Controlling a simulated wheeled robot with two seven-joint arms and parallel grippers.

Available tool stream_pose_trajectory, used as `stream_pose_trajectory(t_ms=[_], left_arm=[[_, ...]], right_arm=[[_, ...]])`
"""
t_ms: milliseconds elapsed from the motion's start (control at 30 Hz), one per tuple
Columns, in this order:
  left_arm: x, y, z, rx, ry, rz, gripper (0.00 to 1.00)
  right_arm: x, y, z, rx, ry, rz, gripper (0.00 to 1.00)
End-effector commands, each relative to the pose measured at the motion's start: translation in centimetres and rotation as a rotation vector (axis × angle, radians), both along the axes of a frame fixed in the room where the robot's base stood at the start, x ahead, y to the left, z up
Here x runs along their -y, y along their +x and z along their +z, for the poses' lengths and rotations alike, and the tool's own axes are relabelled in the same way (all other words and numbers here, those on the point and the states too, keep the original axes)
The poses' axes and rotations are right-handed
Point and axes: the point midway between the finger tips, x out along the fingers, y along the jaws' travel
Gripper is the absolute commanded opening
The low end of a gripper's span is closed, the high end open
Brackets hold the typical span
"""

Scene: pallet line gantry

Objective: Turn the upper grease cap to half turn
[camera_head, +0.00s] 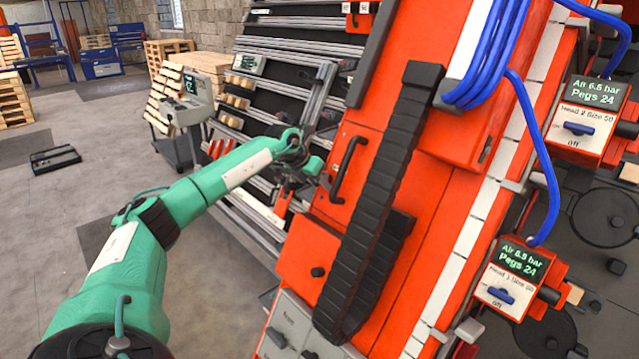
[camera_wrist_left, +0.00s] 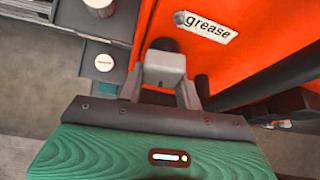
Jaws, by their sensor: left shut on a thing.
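My left gripper (camera_head: 322,178) reaches the orange machine's side panel, left of a black handle. In the left wrist view its fingers (camera_wrist_left: 163,82) are closed around a light grey block-like piece, which I take as the upper grease cap (camera_wrist_left: 164,66). A dark round part (camera_wrist_left: 165,45) shows just beyond it against the orange panel. A white "grease" label (camera_wrist_left: 207,27) is to its right. In the head view the gripper hides the cap, so its turn angle cannot be read there. My right gripper is not in view.
The black handle (camera_head: 349,169) stands out close to the gripper. A black cable chain (camera_head: 385,190) runs down the orange machine (camera_head: 440,190). A slatted dark rack (camera_head: 285,95) is behind my arm. A grey console (camera_head: 187,112) and open floor lie left.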

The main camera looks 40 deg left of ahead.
Motion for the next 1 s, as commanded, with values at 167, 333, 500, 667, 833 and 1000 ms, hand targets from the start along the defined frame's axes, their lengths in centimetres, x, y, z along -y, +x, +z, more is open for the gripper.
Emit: stream_pose_trajectory(t_ms=[167,333,500,667,833,1000], left_arm=[[0.03,-0.14,-0.57,-0.004,0.082,-0.047,0.12],[-0.08,-0.14,-0.58,-0.001,0.129,-0.071,0.12],[-0.1,-0.14,-0.6,0.001,0.149,-0.083,0.12],[-0.1,-0.15,-0.6,0.001,0.153,-0.086,0.12],[-0.1,-0.15,-0.6,0.0,0.153,-0.085,0.12],[-0.11,-0.13,-0.54,0.001,0.153,-0.085,0.54]], right_arm=[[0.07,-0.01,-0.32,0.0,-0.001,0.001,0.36],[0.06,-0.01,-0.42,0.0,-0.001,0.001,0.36],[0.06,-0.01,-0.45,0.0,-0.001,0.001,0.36],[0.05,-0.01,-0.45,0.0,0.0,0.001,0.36],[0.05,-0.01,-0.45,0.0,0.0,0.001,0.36],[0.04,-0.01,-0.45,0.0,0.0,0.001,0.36]])
